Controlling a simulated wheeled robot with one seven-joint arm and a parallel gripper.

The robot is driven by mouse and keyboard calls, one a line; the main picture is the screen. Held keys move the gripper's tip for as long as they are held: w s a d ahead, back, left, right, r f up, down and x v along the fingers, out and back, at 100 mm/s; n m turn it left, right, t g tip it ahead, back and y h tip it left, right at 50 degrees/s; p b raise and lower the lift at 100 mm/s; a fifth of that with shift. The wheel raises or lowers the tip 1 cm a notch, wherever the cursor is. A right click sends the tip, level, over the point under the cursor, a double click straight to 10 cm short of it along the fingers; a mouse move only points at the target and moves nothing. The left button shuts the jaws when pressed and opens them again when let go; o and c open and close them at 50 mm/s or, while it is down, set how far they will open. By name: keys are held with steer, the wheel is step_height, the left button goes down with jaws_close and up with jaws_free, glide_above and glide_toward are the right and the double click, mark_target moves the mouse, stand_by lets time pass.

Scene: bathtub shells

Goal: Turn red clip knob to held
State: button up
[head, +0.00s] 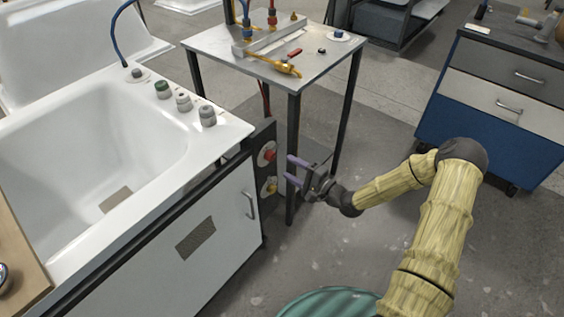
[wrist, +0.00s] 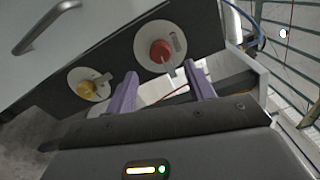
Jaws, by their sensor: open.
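The red clip knob (head: 268,154) sits on a pale round plate on the dark side panel of the tub cabinet. It also shows in the wrist view (wrist: 161,51), above the gap between my fingers. A yellow knob (head: 271,187) sits below it on the same panel; in the wrist view this knob (wrist: 87,89) is to the left. My gripper (head: 291,171) is open, with its purple fingers pointing at the panel. In the wrist view my gripper (wrist: 160,84) has nothing between its fingers, and the fingertips appear apart from the red knob.
A metal side table (head: 310,62) holding hoses and fittings stands behind the panel, its dark leg close to my gripper. The white tub (head: 228,122) and cabinet door handle (head: 250,204) are to the left. A blue drawer cabinet (head: 480,125) is at right. Floor between is clear.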

steer(key=v, duration=1)
steer(key=shift+s+d+p, duration=0.25)
steer(key=shift+d+p, duration=0.1)
